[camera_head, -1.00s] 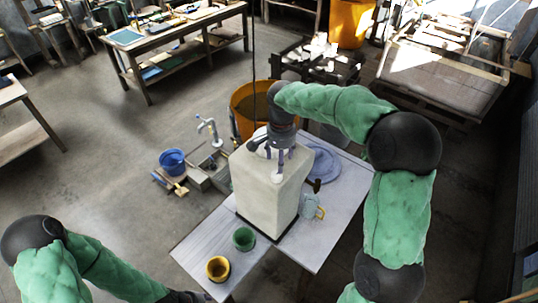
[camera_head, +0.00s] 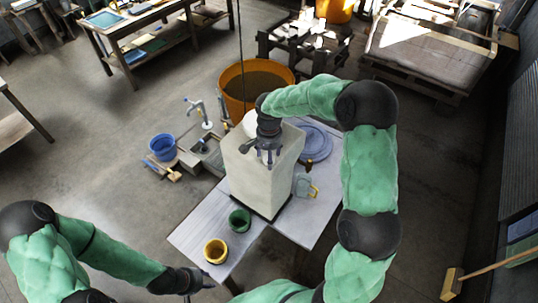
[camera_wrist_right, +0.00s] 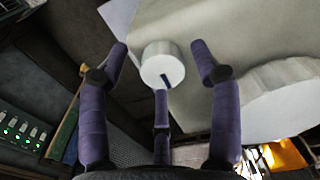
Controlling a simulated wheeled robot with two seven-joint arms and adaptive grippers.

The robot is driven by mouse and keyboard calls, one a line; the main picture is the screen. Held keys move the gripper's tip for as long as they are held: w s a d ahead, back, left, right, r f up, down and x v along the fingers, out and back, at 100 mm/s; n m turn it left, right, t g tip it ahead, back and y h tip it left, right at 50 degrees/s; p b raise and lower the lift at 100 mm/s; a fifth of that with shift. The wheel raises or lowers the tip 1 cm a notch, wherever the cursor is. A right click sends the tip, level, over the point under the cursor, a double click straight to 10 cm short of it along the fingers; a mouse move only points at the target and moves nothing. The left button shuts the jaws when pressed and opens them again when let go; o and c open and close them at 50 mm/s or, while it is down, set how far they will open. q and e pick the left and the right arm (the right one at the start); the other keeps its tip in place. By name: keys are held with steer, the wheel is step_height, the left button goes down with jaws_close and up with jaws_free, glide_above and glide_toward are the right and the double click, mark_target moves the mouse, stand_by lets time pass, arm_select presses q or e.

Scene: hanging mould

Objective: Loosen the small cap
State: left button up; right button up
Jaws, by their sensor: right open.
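The small cap (camera_wrist_right: 163,64) is a short white cylinder with a dark slot-like mark, on the pale mould's top in the right wrist view. My right gripper (camera_wrist_right: 160,50) is open, with purple fingers spread to either side of the cap and a third finger below it in the picture; I see gaps beside the cap. In the head view my right gripper (camera_head: 268,155) is over the top of the tall pale mould (camera_head: 255,185) and hides the cap.
A larger round white lid (camera_wrist_right: 285,98) is beside the cap. An orange tub (camera_head: 250,88) and a blue bucket (camera_head: 162,147) stand beyond. A cord (camera_head: 240,50) hangs above.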

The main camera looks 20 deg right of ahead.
steer(key=shift+w+f, duration=0.2)
steer(key=shift+f, duration=0.1)
steer(key=shift+c, duration=0.3)
steer(key=shift+s, duration=0.1)
steer(key=c, duration=1.1)
steer(key=shift+n, duration=0.3)
steer(key=shift+f+n+b, duration=0.1)
steer(key=shift+n+b, duration=0.75)
steer(key=shift+n, duration=0.35)
steer(key=n+b, duration=0.1)
steer(key=n, duration=0.1)
steer(key=shift+s+n, duration=0.1)
steer(key=shift+n, duration=0.3)
steer(key=n, duration=0.3)
steer(key=shift+b, duration=0.35)
steer(key=shift+n, duration=2.2)
